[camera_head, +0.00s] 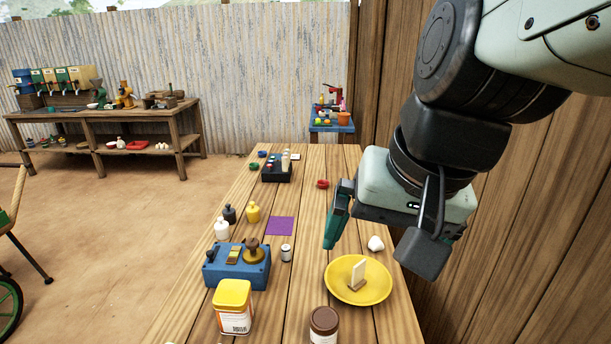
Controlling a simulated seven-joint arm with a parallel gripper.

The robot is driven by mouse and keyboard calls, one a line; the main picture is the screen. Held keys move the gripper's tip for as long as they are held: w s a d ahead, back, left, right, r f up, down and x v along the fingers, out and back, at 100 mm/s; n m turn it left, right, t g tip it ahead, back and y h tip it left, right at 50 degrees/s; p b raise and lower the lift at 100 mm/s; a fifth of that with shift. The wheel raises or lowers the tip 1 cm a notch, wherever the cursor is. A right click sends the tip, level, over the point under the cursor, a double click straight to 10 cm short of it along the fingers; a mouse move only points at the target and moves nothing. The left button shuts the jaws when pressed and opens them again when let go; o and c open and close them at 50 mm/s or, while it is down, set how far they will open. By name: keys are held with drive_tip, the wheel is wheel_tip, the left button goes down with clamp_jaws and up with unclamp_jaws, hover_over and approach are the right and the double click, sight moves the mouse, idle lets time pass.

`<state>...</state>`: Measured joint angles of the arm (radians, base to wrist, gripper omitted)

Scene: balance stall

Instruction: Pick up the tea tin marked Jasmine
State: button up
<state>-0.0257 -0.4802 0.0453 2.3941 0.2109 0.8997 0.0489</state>
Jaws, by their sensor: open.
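A squarish tin with a yellow lid (233,305) stands upright near the front left of the wooden table. Its visible side is white with a barcode and an orange edge; I see no readable name. A brown-lidded round jar (323,322) stands to its right, cut off by the bottom edge. I cannot tell which container, if any, is marked Jasmine. My gripper (375,255) is open and empty, above the right side of the table, behind and to the right of both. It appears apart from them.
A yellow plate (377,287) with a pale block on it lies below my gripper, beside a white lump (376,244). A blue box with a knob (237,268) stands behind the tin. A wooden wall (540,220) bounds the right.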

drive_tip(key=w+a+f+m+g+y, duration=0.3)
drive_tip(key=w+a+f, duration=0.2)
drive_tip(key=w+a, duration=0.25)
drive_tip(key=m+g+y, duration=0.1)
drive_tip(key=m+y, duration=0.7)
drive_tip(key=m, duration=0.5)
hover_over(249, 297)
drive_tip(key=a, duration=0.1)
wheel_tip(249, 297, down, 23)
drive_tip(key=shift+r, duration=0.1)
drive_tip(key=shift+w+a+f+m, duration=0.1)
drive_tip(key=shift+w+f+m, duration=0.05)
drive_tip(key=shift+f+m, duration=0.3)
wheel_tip(249, 297, down, 7)
drive_tip(key=shift+a+f, duration=0.1)
drive_tip(key=shift+f, duration=0.1)
drive_tip(key=shift+a+f+y, duration=0.1)
drive_tip(key=shift+a+y, duration=0.2)
drive_tip(key=shift+a, duration=0.45)
drive_tip(key=shift+a+f, duration=0.25)
drive_tip(key=shift+a, duration=0.35)
drive_tip(key=shift+c, duration=0.5)
